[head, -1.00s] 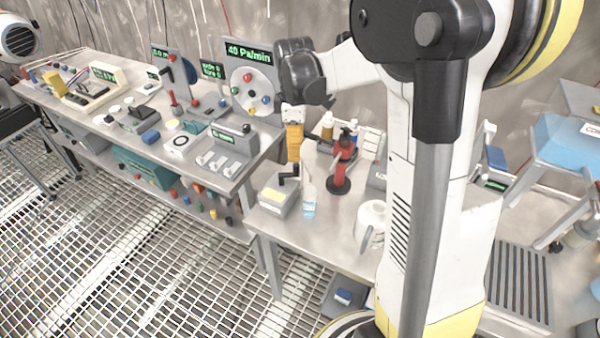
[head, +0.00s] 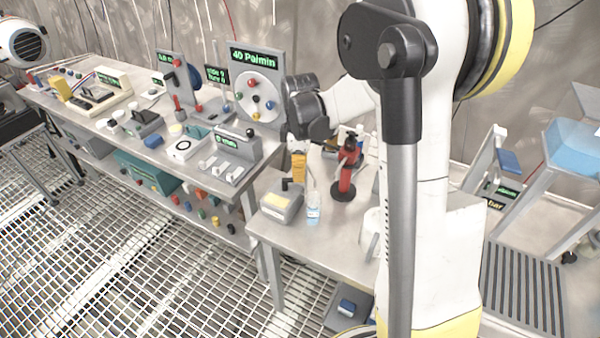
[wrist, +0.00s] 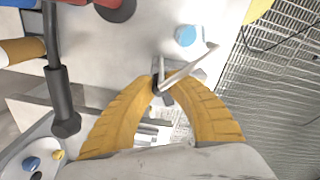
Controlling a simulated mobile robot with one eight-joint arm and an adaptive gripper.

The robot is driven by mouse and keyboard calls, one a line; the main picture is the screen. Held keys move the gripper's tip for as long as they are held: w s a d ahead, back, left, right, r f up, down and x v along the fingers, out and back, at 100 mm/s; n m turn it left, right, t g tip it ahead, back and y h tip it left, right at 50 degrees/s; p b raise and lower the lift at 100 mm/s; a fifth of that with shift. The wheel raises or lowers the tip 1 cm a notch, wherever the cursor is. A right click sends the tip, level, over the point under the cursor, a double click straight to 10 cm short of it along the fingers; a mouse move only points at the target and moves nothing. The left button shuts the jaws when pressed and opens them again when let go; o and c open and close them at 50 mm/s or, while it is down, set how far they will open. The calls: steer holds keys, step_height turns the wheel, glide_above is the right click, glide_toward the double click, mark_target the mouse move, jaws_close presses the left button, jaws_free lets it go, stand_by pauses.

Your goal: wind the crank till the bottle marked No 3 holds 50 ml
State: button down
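A small grey dispenser box with a black crank (head: 286,184) stands on the near bench's left corner. A clear bottle (head: 313,212) with bluish contents or label stands upright just right of the box. Its marking is too small to read. A round blue thing, likely this bottle from above, shows in the wrist view (wrist: 185,36). My gripper (head: 298,179) points down beside and slightly above the crank. In the wrist view its yellow fingers (wrist: 165,85) come close together, with a dark piece and a pale bar at their tips. I cannot tell whether they grip the crank.
A red pump (head: 346,170) on a black base stands right of the bottle; its dark lever (wrist: 58,90) passes left of my fingers. A white round container is partly hidden behind my arm. The left bench (head: 150,160) carries panels and switches. The bench front is clear.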

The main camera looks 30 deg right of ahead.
steer(key=shift+s+a+m, duration=0.15)
steer(key=shift+s+m, duration=0.1)
steer(key=shift+m, duration=0.55)
steer(key=c, duration=1.4)
jaws_free()
steer(key=shift+o, duration=0.2)
step_height(320, 180, up, 12)
